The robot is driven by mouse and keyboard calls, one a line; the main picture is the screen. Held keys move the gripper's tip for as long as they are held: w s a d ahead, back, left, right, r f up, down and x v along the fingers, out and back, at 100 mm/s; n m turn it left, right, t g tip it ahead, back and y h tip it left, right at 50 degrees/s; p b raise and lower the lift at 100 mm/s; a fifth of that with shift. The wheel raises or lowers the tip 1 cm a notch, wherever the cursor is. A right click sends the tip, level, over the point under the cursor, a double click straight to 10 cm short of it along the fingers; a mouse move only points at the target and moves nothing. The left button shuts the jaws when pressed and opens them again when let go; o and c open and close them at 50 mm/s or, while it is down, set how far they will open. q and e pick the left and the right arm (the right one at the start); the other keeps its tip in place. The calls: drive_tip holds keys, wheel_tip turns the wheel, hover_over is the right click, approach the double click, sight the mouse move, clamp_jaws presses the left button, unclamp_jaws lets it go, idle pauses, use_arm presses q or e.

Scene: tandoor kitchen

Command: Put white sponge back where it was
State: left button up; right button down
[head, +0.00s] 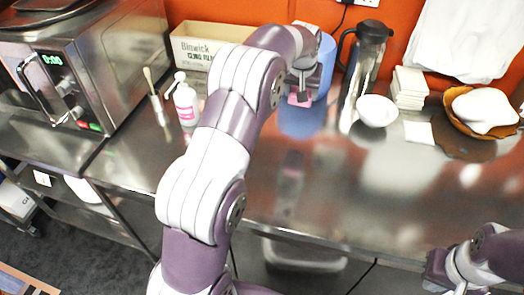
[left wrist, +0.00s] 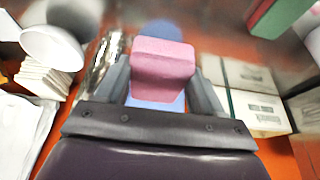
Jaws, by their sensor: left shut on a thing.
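My left gripper (head: 301,88) is shut on a pink block (left wrist: 163,68), like a sponge, and holds it over the back of the counter in front of a blue cylinder (head: 326,62). In the left wrist view the block sits between both fingers. No single white sponge is plain to see. A stack of white squares (head: 408,88) stands at the back right, and a flat white square (head: 419,132) lies in front of it; I cannot tell their material. My right gripper (head: 438,268) is low at the right, away from these things; its fingers are unclear.
A white bowl (head: 377,111) and a steel flask (head: 364,60) stand right of the blue cylinder. A basket with white cloth (head: 483,110) is far right. A pump bottle (head: 186,102), a cardboard box (head: 205,45) and an oven (head: 85,75) are left. The front counter is clear.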

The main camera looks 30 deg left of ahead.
use_arm(q)
wheel_tip(320, 180, down, 4)
drive_tip(key=shift+r+b, duration=0.1)
drive_tip(key=shift+b, duration=0.65)
drive_tip(key=shift+s+a+f, duration=0.1)
drive_tip(key=shift+f, duration=0.1)
drive_tip(key=s+a+f, duration=0.2)
drive_tip(key=a, duration=0.1)
drive_tip(key=s+a+f, duration=0.2)
drive_tip(key=a, duration=0.1)
drive_tip(key=s+a+f, duration=0.2)
drive_tip(key=a, duration=0.1)
drive_tip(key=shift+s+f, duration=0.1)
drive_tip(key=shift+s, duration=0.3)
wheel_tip(320, 180, down, 4)
drive_tip(key=shift+s+r+p, duration=0.1)
drive_tip(key=shift+s+p, duration=0.05)
drive_tip(key=shift+p, duration=0.15)
drive_tip(key=shift+a+f, duration=0.1)
drive_tip(key=shift+f, duration=0.2)
use_arm(e)
wheel_tip(320, 180, down, 3)
drive_tip(key=shift+s+f, duration=0.1)
use_arm(q)
drive_tip(key=o, duration=0.9)
drive_tip(key=shift+f, duration=0.1)
drive_tip(key=shift+o, duration=0.2)
